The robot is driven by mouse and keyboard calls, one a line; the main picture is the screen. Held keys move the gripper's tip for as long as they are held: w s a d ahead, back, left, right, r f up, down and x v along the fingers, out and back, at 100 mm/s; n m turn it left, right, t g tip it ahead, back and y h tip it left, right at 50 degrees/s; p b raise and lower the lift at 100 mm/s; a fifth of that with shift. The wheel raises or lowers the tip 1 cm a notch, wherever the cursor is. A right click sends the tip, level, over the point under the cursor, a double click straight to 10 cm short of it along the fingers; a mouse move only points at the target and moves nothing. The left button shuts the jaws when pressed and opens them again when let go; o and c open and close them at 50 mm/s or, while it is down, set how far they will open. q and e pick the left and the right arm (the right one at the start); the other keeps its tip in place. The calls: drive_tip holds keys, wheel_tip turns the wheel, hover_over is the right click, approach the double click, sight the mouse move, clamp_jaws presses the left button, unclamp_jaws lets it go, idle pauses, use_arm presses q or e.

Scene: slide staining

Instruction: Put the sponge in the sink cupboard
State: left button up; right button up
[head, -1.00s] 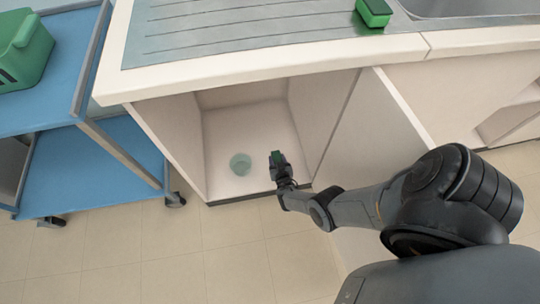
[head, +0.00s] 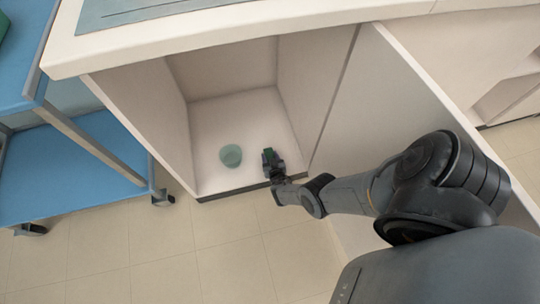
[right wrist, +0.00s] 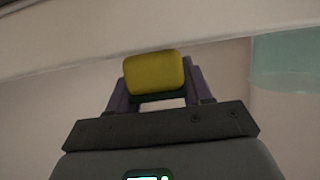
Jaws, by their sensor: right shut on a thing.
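The sink cupboard (head: 235,112) stands open in the head view, its door (head: 385,95) swung out to the right. My right gripper (head: 270,161) is inside its opening, low over the cupboard floor near the front edge. In the right wrist view the right gripper (right wrist: 158,98) is shut on the sponge (right wrist: 153,75), whose yellow face shows between the fingers. In the head view the sponge (head: 268,154) shows as a small dark green piece at the fingertips. I cannot tell whether it touches the floor. My left gripper is not in view.
A pale green translucent cup or bowl (head: 230,156) stands on the cupboard floor just left of my right gripper. It also shows in the right wrist view (right wrist: 290,66). A blue-shelved cart (head: 70,175) stands left of the cupboard. The cupboard floor behind the gripper is clear.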

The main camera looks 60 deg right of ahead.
drive_tip(key=shift+r, duration=0.1)
drive_tip(key=o, duration=1)
drive_tip(key=shift+w, duration=0.1)
drive_tip(key=shift+a+r, duration=0.15)
drive_tip(key=shift+p+v, duration=3.7)
drive_tip(key=shift+v, duration=2.2)
